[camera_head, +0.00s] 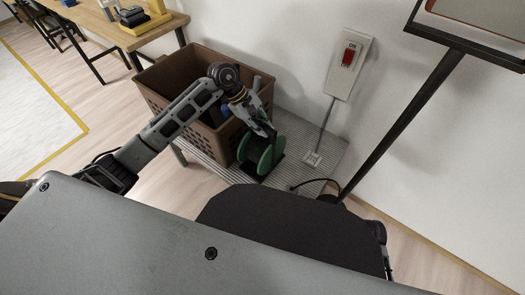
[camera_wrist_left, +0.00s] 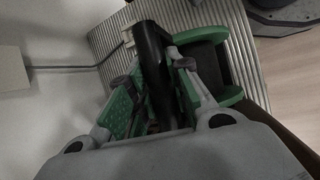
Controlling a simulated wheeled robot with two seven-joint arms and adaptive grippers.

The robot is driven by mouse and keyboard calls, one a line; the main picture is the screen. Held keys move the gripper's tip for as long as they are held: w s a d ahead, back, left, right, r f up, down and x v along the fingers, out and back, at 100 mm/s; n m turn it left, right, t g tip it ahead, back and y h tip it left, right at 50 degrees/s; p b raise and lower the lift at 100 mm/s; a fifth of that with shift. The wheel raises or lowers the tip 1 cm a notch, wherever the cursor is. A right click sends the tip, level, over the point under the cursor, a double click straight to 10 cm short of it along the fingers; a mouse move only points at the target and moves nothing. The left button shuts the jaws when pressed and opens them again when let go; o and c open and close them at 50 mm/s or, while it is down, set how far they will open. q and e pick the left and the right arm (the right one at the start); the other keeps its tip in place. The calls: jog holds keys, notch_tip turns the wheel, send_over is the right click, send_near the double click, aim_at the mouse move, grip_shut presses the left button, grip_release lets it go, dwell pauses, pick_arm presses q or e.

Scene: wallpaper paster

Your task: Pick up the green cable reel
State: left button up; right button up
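The green cable reel (camera_head: 268,157) stands on the grey ribbed platform, in front of the brown crate. Its green discs flank a dark drum. In the left wrist view part of the reel (camera_wrist_left: 222,62) shows at the right, behind a finger. My left gripper (camera_head: 268,130) reaches down over the reel's top. In the wrist view its fingers (camera_wrist_left: 152,80) stand apart, one on each side of a black bar (camera_wrist_left: 152,45) that seems to be the reel's handle. A narrow gap seems to show beside the bar. The fingers' contact lower down is hidden. My right gripper is not seen.
The brown crate (camera_head: 165,84) stands close behind the reel with items inside. A wall switch box (camera_head: 348,64) has a cable down to a small socket (camera_head: 312,159) right of the reel. A black post (camera_head: 405,118) rises at the right. A wooden table (camera_head: 135,35) is at the back left.

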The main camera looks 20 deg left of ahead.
pick_arm(q)
grip_shut()
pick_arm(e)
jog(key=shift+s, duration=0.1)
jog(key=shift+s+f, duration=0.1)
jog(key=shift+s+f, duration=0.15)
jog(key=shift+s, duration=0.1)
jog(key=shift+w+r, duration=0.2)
